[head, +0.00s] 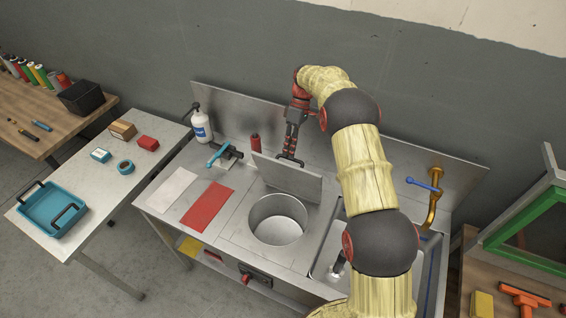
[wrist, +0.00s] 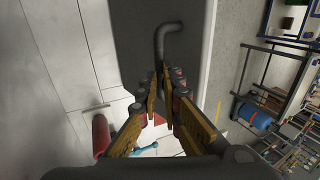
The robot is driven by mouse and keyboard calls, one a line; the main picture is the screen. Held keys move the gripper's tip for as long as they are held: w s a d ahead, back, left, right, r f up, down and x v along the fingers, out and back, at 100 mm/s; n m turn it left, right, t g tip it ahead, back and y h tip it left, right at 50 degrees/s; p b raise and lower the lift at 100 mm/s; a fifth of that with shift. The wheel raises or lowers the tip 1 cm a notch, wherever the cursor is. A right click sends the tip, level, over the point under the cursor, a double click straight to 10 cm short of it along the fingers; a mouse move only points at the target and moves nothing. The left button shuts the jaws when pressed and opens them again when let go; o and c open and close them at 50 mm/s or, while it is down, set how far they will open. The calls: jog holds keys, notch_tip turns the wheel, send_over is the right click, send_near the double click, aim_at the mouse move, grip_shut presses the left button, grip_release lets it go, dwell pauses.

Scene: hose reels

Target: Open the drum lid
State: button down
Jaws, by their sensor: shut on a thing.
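The drum (head: 277,234) is a round metal opening in the steel counter, and its inside shows in the head view. Its lid (head: 288,180), a flat grey rectangular plate, stands raised and nearly upright behind the opening. My gripper (head: 290,152) points down at the lid's top edge, behind the plate. In the wrist view my gripper (wrist: 163,90) is shut on the dark bent handle (wrist: 166,40), which shows against the grey lid (wrist: 131,25). The handle's part between the fingers is partly hidden.
A red cylinder (head: 256,143) and a white pump bottle (head: 201,124) stand left of the lid. A blue-handled tool (head: 217,155), red sheet (head: 208,206) and white sheet (head: 172,189) lie left. A sink with a brass tap (head: 433,200) is right.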

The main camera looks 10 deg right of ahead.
jog(key=shift+w+d+f, duration=1.15)
jog(key=shift+d+f, duration=0.15)
jog(key=shift+f, duration=0.1)
jog(key=c, duration=2.3)
grip_release()
jog(key=o, duration=0.4)
jog(key=shift+w, duration=0.3)
jog(key=shift+a+r+p, duration=0.1)
jog(key=shift+r+p, duration=0.05)
jog(key=shift+p, duration=0.15)
jog(key=shift+w+r, duration=0.1)
jog(key=shift+r, duration=0.1)
jog(key=v, duration=0.7)
jog(key=shift+w+r, duration=0.1)
jog(key=shift+w, duration=0.1)
